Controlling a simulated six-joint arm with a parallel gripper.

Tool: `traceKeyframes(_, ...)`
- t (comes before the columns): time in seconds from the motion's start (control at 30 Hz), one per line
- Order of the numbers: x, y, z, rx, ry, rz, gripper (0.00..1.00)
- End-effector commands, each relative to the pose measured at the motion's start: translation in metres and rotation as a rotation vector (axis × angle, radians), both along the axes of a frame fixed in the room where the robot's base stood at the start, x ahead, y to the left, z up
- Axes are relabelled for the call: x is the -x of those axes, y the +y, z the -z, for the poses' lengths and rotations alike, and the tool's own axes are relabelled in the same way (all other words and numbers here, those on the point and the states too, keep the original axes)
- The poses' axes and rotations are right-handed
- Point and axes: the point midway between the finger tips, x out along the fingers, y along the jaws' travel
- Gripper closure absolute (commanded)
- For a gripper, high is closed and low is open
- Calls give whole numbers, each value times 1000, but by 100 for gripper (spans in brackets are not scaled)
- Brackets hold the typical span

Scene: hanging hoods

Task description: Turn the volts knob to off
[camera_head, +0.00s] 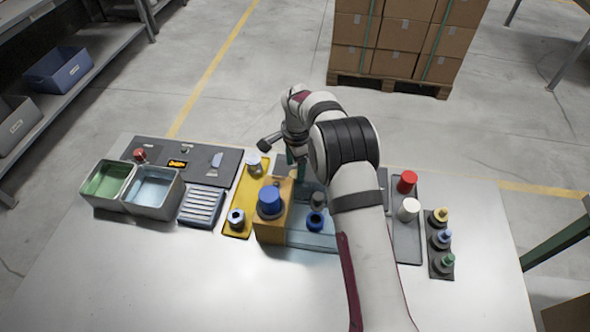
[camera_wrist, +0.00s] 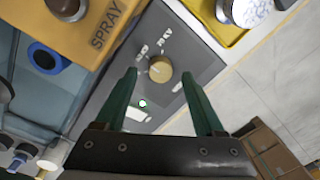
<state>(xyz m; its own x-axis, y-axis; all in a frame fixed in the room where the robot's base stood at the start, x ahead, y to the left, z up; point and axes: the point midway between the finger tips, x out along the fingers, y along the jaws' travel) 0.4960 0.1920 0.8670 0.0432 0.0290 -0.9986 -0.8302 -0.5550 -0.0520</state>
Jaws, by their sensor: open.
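A round yellowish knob (camera_wrist: 160,70) sits on a dark grey panel (camera_wrist: 205,62) with small white markings around it, too small to read surely. A white label lies below the knob. My gripper (camera_wrist: 159,76) is open with its two green fingers apart. In the wrist view the knob appears between the fingertips; I cannot tell whether they touch it. In the camera_head view my gripper (camera_head: 298,168) is over the back of the table beyond the orange box. The knob is hidden there by my arm.
Red and white caps (camera_head: 407,182) stand right of my arm. The table front (camera_head: 170,285) is clear.

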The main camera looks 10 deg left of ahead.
Motion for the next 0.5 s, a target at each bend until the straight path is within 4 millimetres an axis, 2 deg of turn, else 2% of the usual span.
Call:
traceKeyframes(0.1,-1,1,13,-1,1,0,29)
traceKeyframes(0.2,-1,1,19,-1,0,0,29)
traceKeyframes(0.47,-1,1,20,-1,-1,-1,29)
traceKeyframes(0.5,-1,1,20,-1,-1,0,32)
